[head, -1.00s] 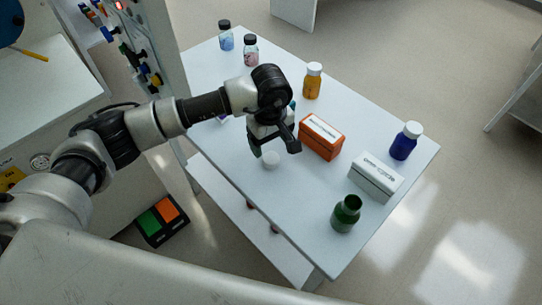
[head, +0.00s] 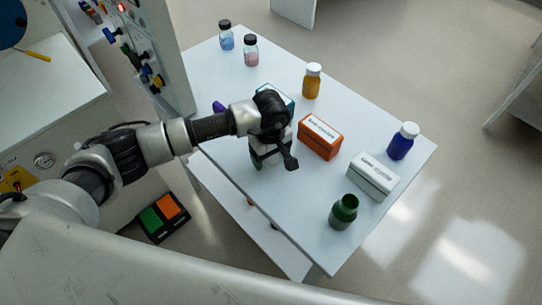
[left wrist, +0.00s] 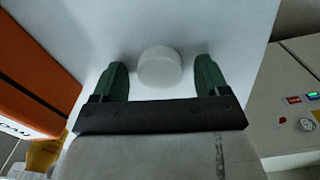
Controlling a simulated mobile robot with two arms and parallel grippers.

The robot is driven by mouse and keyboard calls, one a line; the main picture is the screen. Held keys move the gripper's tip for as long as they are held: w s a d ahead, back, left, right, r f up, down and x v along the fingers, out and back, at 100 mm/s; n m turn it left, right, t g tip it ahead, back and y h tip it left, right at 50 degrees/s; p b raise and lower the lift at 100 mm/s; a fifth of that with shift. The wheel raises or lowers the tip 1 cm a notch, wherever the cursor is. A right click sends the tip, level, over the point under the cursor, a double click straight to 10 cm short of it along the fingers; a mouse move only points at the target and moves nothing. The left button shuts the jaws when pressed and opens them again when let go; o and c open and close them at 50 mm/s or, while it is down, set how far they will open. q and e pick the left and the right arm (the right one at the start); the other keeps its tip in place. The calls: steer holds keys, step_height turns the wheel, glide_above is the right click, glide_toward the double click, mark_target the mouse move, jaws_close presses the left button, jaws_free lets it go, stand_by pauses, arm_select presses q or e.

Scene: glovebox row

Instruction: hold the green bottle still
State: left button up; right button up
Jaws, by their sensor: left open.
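The green bottle (head: 344,212) stands upright and uncapped near the front right corner of the white table. My left gripper (head: 273,162) is well to its left and apart from it. The gripper is open, pointing down, low over the table. In the left wrist view a white round cap (left wrist: 160,67) lies between the two green fingertips of my left gripper (left wrist: 160,78), with a gap on each side. In the head view the cap is hidden by the gripper. My right gripper is not in view.
On the white table (head: 300,225), an orange box (head: 320,137) and a white box (head: 374,177) stand right of my gripper. A blue bottle (head: 403,141), an amber bottle (head: 312,81) and two small vials stand farther back. A control panel (head: 140,50) rises at left.

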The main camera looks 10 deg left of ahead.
arm_select(q)
steer(key=c, duration=1)
steer(key=shift+r, duration=0.1)
steer(key=shift+r, duration=0.55)
step_height(320, 180, up, 3)
steer(key=shift+f+b, duration=0.1)
steer(key=shift+b, duration=0.7)
steer(key=s+d+r+b, duration=0.1)
steer(key=d+r, duration=0.1)
steer(key=d, duration=0.1)
steer(key=s+d+r+b, duration=0.1)
steer(key=d+r, duration=0.1)
steer(key=d, duration=0.2)
steer(key=s+d+r+b, duration=0.1)
steer(key=d+r, duration=0.2)
steer(key=d, duration=0.1)
steer(key=shift+s+d, duration=0.1)
